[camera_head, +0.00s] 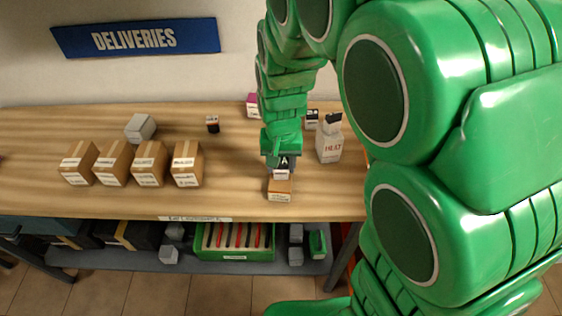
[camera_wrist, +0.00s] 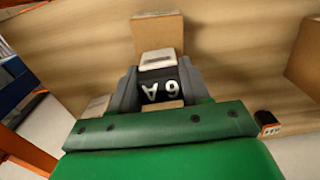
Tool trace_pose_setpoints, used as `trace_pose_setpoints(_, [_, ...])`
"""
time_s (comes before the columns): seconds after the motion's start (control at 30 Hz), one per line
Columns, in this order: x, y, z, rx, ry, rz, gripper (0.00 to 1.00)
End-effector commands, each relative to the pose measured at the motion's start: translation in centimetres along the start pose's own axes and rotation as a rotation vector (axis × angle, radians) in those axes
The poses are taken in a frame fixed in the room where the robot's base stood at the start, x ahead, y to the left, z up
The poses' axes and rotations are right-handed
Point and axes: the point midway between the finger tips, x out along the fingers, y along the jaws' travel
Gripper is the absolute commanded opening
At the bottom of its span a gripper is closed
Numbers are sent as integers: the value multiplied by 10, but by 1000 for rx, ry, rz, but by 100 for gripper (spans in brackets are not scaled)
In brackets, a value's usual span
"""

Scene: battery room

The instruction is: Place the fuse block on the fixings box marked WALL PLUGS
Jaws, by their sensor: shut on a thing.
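My gripper (camera_head: 282,155) is shut on the fuse block (camera_wrist: 158,84), a small dark block with white characters that look like an upside-down 6A. The block also shows below my gripper in the head view (camera_head: 283,163). A brown cardboard box (camera_head: 279,189) stands on the bench just on the near side of the block; it also shows in the wrist view (camera_wrist: 158,32). Its label is too small to read. A pale strip lies between block and box in the wrist view. I cannot tell whether block and box touch.
Several cardboard boxes stand in a row at left, one being a labelled box (camera_head: 187,163). A grey block (camera_head: 140,127), a small black item (camera_head: 212,124) and a white container (camera_head: 329,142) stand on the bench (camera_head: 60,120). The bench is clear between the row and my gripper.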

Motion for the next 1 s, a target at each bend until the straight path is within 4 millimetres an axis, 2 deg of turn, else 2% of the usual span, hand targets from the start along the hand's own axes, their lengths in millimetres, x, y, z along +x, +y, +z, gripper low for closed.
trace_pose_setpoints(0.03, [0,0,0,0,0,0,51])
trace_pose_setpoints(0.17, [0,0,0,0,0,0,71])
trace_pose_setpoints(0.57, [-5,0,0,0,2,0,72])
trace_pose_setpoints(0.77, [-32,-1,-2,0,6,-2,72])
trace_pose_setpoints(1.0, [-76,0,-1,0,4,0,72])
